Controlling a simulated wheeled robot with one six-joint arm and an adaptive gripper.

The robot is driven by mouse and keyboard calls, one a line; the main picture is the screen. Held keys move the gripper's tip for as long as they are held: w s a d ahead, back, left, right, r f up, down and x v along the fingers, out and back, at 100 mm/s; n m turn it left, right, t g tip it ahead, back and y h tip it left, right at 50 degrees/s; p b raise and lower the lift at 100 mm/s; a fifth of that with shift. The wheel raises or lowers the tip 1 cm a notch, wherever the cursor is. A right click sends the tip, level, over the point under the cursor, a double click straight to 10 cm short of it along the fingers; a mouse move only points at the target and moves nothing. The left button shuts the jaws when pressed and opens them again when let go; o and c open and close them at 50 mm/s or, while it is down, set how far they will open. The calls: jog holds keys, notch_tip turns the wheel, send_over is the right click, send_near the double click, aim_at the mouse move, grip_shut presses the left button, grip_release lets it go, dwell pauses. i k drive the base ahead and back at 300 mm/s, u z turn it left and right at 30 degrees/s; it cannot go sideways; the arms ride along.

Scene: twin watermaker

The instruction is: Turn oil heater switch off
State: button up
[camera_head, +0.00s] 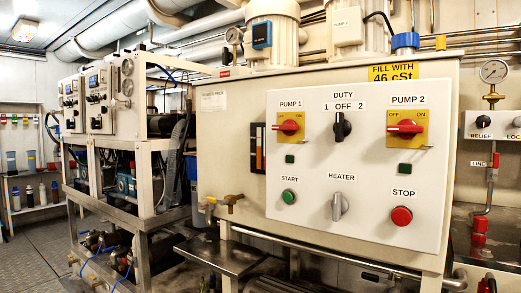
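The heater switch (339,206) is a grey rotary knob low in the middle of the white control panel (365,230), under a "HEATER" label (341,178). Its grip stands roughly upright. No position marks are readable around it, so I cannot tell its setting. Nothing touches or covers it. My gripper is not in view.
The green start button (289,197) is left of the heater switch and the red stop button (401,216) right. Above are the black duty knob (342,127) and two red pump switches (290,127) (405,129). A brass tap (229,199) and a rail (330,254) are nearby.

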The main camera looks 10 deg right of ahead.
aim_at(340, 205)
jog(key=u, duration=1.75)
jog(key=k, duration=0.95)
jog(key=z, duration=1.45)
